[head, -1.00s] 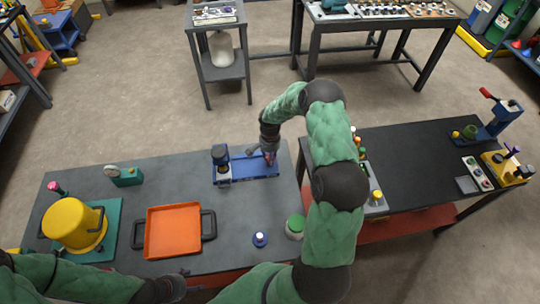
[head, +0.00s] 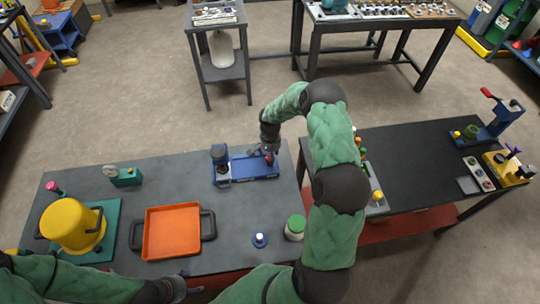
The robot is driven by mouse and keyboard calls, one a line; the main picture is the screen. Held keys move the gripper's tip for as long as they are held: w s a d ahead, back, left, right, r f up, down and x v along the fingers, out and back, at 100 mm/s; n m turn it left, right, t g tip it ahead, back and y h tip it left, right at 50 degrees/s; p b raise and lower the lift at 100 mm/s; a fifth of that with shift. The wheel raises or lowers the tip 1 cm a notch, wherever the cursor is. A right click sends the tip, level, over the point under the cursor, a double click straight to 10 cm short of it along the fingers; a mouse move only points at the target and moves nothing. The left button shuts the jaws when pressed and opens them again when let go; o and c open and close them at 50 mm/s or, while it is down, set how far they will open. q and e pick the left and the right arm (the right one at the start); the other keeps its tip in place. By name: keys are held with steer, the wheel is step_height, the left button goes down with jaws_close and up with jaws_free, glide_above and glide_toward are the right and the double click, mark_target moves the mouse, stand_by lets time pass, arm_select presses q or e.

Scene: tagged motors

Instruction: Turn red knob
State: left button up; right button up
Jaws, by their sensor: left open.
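A blue device (head: 235,171) with a dark round part at its left end lies near the back edge of the grey table. A small red knob (head: 268,158) shows at its right end, partly hidden by my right gripper. My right gripper (head: 266,149) points down at the knob from above and behind. It is small and dark here, so I cannot tell whether its fingers touch the knob or how far apart they are. My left gripper (head: 184,284) is open and empty at the table's front edge, below the orange tray.
An orange tray (head: 172,232), a yellow pot (head: 72,222) on a green base, a green gauge box (head: 125,177), a blue-based button (head: 260,240) and a green-lidded jar (head: 295,227) stand on the grey table. A black table (head: 420,150) adjoins at right.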

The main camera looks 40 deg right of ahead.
step_height(320, 180, up, 12)
stand_by(0.6)
stand_by(0.5)
